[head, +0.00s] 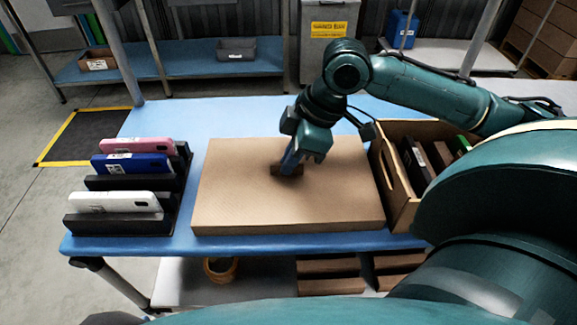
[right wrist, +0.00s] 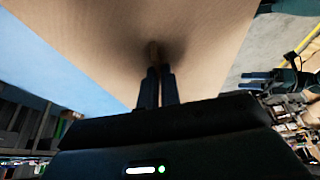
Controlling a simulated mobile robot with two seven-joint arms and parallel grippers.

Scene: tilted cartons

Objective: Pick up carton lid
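The carton lid (head: 235,190) is a wide, flat brown board lying on the blue table. A small dark brown grip piece (head: 278,171) stands up near its middle. My right gripper (head: 289,161) points down at this piece from above. In the right wrist view, its two dark fingers (right wrist: 157,80) are close together, with the brown piece (right wrist: 153,50) at their tips; they look shut on it. The lid also fills the upper middle of that view. My left gripper is not seen in the head view; a dark two-pronged shape at the right of the wrist view may be it, too small to read.
An open brown box (head: 402,196) with dark and green items stands right of the lid. Black holders (head: 120,224) with pink, blue and white devices stand at the left. The blue table (head: 215,125) is clear behind the lid. A shelf (head: 150,68) stands behind.

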